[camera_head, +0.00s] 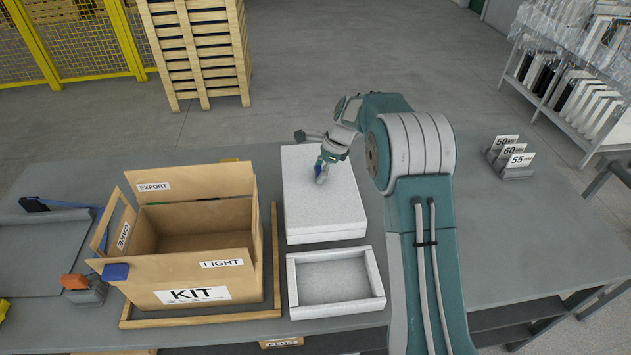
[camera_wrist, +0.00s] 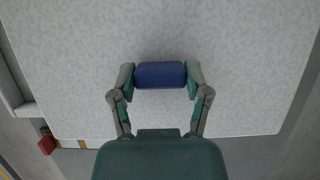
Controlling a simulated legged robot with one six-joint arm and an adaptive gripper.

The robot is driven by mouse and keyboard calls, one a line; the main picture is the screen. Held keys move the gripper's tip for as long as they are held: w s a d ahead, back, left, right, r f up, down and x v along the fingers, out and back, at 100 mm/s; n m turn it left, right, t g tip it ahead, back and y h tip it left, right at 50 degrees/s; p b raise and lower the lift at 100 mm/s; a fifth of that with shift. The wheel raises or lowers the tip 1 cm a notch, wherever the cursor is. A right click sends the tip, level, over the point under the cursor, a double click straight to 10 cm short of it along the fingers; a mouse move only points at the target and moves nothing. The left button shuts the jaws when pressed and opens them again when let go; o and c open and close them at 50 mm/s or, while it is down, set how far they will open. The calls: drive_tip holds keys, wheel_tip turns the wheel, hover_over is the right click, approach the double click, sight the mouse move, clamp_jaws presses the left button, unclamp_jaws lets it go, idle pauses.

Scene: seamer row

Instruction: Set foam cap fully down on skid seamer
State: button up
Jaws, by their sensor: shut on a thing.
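My gripper (camera_head: 321,178) is shut on a blue grip (camera_wrist: 160,75) that stands on top of a white speckled foam slab, which I take as the foam cap (camera_head: 305,210). The slab also fills much of the wrist view (camera_wrist: 235,105). It looks level, over the bench behind an open white foam tray (camera_head: 379,299). I cannot tell whether its underside touches what is below. No part is marked as the skid seamer. An open cardboard carton marked KIT (camera_head: 165,272) stands left of the slab on a wooden frame (camera_head: 275,260).
The grey bench (camera_head: 500,240) is clear to the right of my arm, up to a holder with numbered cards (camera_head: 510,160). A tape dispenser with an orange part (camera_head: 80,285) is at the left. A pallet stack (camera_head: 200,50) stands behind the bench, a rack (camera_head: 575,85) at the right.

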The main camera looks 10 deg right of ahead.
drive_tip(key=w+f, duration=0.2)
drive_tip(key=shift+a+f, duration=0.35)
drive_tip(key=shift+f, duration=0.05)
wheel_tip(320, 180, down, 3)
drive_tip(key=shift+r, duration=0.1)
drive_tip(key=o, duration=1.2)
drive_tip(key=shift+c, duration=0.2)
